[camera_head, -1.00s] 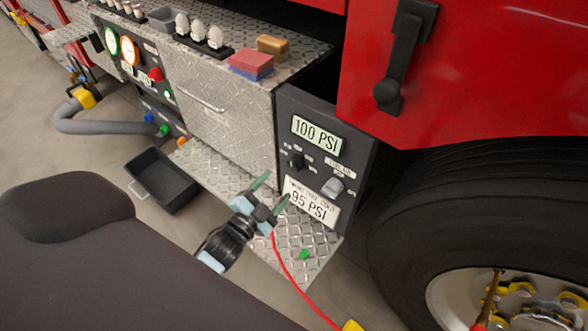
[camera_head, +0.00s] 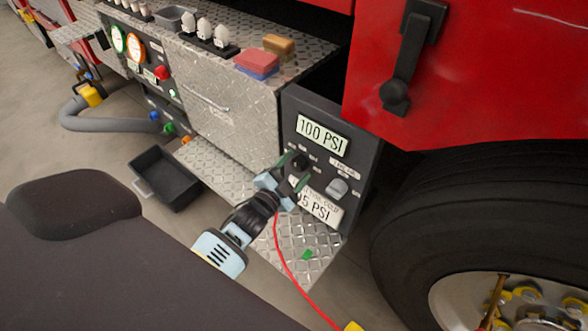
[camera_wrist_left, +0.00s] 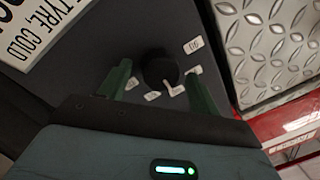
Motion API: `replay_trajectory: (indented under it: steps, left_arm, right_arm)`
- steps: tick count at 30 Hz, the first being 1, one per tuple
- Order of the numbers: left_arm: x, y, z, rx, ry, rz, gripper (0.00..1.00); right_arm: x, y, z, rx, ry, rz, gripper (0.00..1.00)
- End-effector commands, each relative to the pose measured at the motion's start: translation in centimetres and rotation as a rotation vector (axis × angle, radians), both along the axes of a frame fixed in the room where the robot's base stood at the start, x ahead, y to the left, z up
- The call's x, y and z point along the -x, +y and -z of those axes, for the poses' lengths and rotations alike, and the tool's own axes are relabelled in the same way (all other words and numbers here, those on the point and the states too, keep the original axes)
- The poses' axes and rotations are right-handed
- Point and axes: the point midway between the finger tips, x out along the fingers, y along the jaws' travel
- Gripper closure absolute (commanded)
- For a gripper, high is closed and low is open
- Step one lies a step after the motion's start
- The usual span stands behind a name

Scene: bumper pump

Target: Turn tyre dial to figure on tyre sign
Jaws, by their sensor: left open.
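The tyre dial (camera_head: 298,162) is a small black knob on the dark panel (camera_head: 360,152), with small white labels around it. It shows clearly in the left wrist view (camera_wrist_left: 160,68), with a label reading 90 beside it. The tyre sign (camera_head: 322,210) below reads "TYRE, COLD" and 95 PSI, its left part now covered by my gripper. A 100 PSI sign (camera_head: 322,135) is above the dial. My left gripper (camera_head: 294,170) is open, its green fingertips on either side of the dial; contact cannot be told. My right gripper is not in view.
A grey switch (camera_head: 337,188) sits right of the dial. A red hose (camera_head: 287,262) crosses the tread-plate step (camera_head: 275,237), where a green piece (camera_head: 307,255) lies. A black tray (camera_head: 160,180) is on the floor at left. The large tyre (camera_head: 400,215) stands at right.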

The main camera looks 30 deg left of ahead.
Motion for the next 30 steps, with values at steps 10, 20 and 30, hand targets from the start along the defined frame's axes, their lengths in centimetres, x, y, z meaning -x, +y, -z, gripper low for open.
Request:
replay_trajectory:
  steps: [10, 20, 30]
  left_arm:
    - [0.0, 0.0, 0.0, 0.0, 0.0, 0.0, 0.72]
    - [0.0, 0.0, -0.1, 0.026, 0.004, 0.0, 0.82]
    - [0.0, 0.1, -0.3, 0.223, 0.031, 0.001, 0.82]
  right_arm:
    - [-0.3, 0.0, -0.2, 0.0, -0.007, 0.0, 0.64]
    - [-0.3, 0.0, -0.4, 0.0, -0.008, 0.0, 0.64]
    - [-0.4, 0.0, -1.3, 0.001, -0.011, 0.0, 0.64]
